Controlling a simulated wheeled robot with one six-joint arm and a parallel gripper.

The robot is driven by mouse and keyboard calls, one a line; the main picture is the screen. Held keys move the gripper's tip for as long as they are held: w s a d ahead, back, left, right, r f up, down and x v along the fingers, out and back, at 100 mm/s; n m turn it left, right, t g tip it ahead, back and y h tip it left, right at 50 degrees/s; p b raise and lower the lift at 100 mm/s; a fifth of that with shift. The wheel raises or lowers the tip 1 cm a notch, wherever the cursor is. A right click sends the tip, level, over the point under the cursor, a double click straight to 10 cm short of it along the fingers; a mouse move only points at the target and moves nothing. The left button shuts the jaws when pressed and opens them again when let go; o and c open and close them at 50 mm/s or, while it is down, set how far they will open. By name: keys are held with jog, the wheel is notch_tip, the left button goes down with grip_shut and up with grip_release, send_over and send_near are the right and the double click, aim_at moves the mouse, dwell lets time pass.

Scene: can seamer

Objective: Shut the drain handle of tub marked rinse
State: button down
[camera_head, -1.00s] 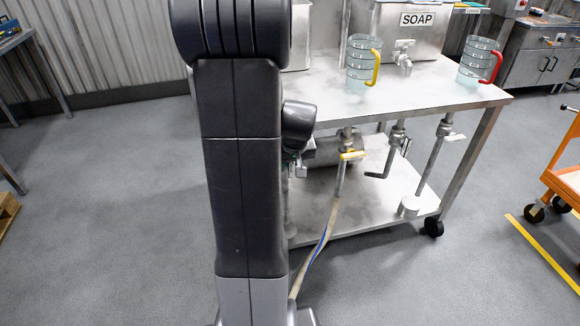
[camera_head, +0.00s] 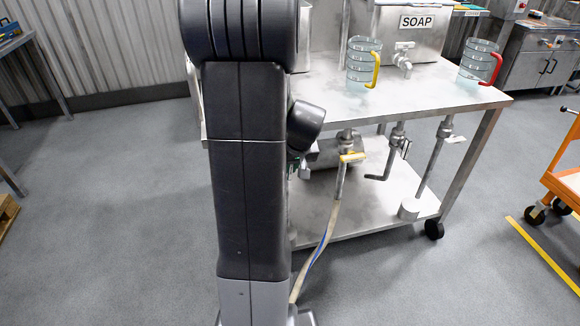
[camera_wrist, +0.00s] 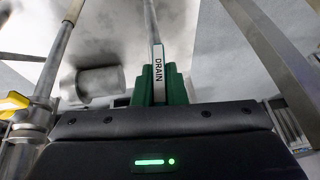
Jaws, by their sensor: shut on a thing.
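My gripper (camera_wrist: 160,88) has green fingers and is shut on a pale flat drain handle (camera_wrist: 158,62) in the wrist view. The handle carries the word DRAIN and stands up lengthwise between the fingers. In the head view my arm hides most of the gripper and this handle, below the tabletop. The tub marked rinse cannot be made out; my arm covers the left part of the table. The handle's own valve is hidden in the wrist view.
A tub marked SOAP (camera_head: 418,42) and jugs (camera_head: 358,66) stand on the steel table (camera_head: 430,88). An orange cart (camera_head: 565,165) is at right.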

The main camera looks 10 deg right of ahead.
jog(key=y, duration=0.1)
jog(key=y+b, duration=0.1)
jog(key=y, duration=0.1)
jog(key=shift+d+f+m+b, duration=0.1)
jog(key=shift+d+m+b, duration=0.2)
jog(key=shift+m, duration=0.1)
jog(key=shift+m+y, duration=0.4)
jog(key=shift+y, duration=1.7)
jog(key=c, duration=1.5)
grip_release()
jog(key=p+v, duration=0.3)
jog(key=v, duration=1)
jog(key=shift+s+d, duration=0.3)
jog(key=shift+s, duration=0.05)
